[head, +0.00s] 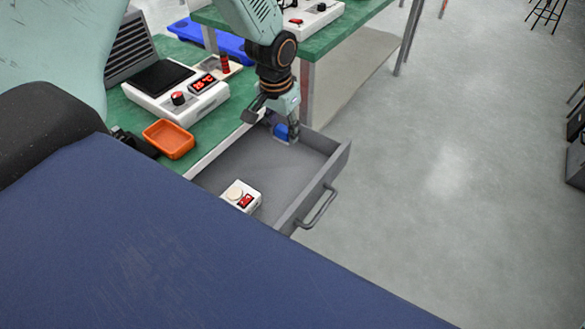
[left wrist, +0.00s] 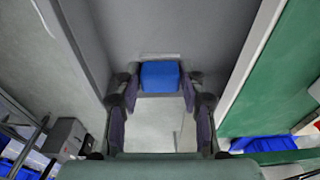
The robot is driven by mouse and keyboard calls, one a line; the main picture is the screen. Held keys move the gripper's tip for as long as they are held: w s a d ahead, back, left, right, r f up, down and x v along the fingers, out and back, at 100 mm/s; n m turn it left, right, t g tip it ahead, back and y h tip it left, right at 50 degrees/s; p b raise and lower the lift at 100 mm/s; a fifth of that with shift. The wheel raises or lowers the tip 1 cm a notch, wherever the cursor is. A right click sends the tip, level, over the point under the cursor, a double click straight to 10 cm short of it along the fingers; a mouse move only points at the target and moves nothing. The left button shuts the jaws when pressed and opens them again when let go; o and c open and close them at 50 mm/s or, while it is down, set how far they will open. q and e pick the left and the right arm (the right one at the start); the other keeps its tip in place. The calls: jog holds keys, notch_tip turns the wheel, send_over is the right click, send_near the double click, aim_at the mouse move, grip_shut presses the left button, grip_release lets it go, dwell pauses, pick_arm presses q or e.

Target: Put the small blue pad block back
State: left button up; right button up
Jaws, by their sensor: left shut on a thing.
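The small blue pad block (head: 281,131) is between the fingers of my left gripper (head: 281,134), at the far end of the open grey drawer (head: 268,167). In the left wrist view the blue block (left wrist: 160,75) sits between the fingertips of the left gripper (left wrist: 160,88), with the drawer's grey floor (left wrist: 180,30) beyond it. My left gripper is shut on the block. I cannot tell whether the block touches the drawer floor. My right gripper is not in view.
On the green bench stand an orange tray (head: 168,139) and a white hotplate unit (head: 176,91). The drawer handle (head: 320,208) sticks out over open floor.

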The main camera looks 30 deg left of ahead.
pick_arm(q)
jog(key=b, duration=0.2)
send_over(284, 165)
notch_tip(284, 165, down, 6)
jog(key=shift+s+f, duration=0.1)
jog(key=shift+f, duration=0.15)
jog(key=f, duration=0.3)
jog(key=shift+s+f+b, duration=0.2)
jog(key=shift+b, duration=0.2)
jog(key=shift+w+f, duration=0.1)
jog(key=shift+w, duration=0.1)
jog(key=shift+s+f, duration=0.1)
jog(key=shift+s, duration=0.1)
jog(key=o, duration=0.8)
jog(key=shift+c, duration=0.2)
jog(key=o, duration=0.4)
jog(key=shift+w+f, duration=0.1)
jog(key=shift+c, duration=0.2)
